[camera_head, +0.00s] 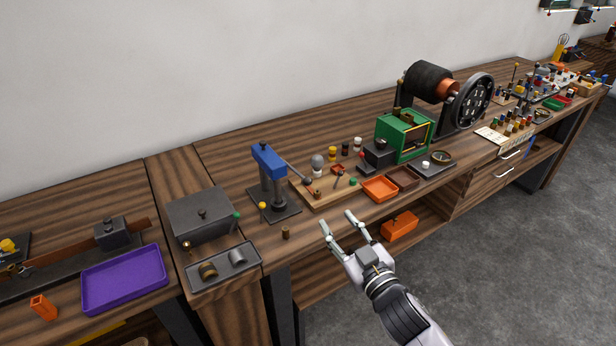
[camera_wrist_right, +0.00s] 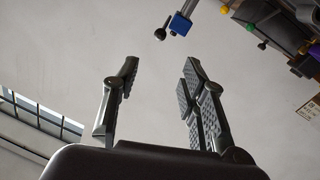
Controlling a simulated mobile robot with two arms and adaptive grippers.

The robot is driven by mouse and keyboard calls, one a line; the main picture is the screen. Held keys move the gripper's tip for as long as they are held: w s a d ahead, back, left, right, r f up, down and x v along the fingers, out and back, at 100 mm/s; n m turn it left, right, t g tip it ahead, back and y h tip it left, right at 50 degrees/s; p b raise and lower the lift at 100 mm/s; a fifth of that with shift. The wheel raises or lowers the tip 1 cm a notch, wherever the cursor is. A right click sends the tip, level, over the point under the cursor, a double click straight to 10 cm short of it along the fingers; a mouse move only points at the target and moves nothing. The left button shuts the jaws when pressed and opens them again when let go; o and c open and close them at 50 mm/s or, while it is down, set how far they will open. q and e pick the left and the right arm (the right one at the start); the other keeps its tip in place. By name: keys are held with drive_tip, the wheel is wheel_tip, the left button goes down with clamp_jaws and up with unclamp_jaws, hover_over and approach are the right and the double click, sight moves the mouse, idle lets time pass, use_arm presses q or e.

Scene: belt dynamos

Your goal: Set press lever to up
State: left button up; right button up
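The press has a blue head (camera_head: 268,158) on a grey column above a dark base plate (camera_head: 275,205). Its thin lever (camera_head: 298,174) runs from the head toward the right and slopes downward, its end over the wooden board. My right gripper (camera_head: 337,220) is open and empty, in front of the bench edge, to the right of and nearer than the press. In the right wrist view the open fingers (camera_wrist_right: 160,78) have nothing between them, and a blue block (camera_wrist_right: 180,24), apparently the press head, shows beyond them. My left gripper is not in view.
A wooden board (camera_head: 328,193) with small parts stands beside the press. An orange tray (camera_head: 380,189), green box (camera_head: 404,138) and large dynamo (camera_head: 432,82) are farther right. A grey lidded box (camera_head: 200,217) and purple tray (camera_head: 124,280) are left. An orange bin (camera_head: 399,227) sits on the lower shelf.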

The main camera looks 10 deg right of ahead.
sight(308, 182)
drive_tip(key=w+a+p, duration=0.1)
drive_tip(key=w, duration=0.4)
drive_tip(key=w+a+p, duration=0.1)
drive_tip(key=w, duration=0.5)
drive_tip(key=w+a+p, duration=0.1)
drive_tip(key=w, duration=0.4)
drive_tip(key=shift+w+a+f, duration=0.1)
drive_tip(key=shift+w, duration=0.2)
drive_tip(key=shift+c, duration=0.3)
clamp_jaws()
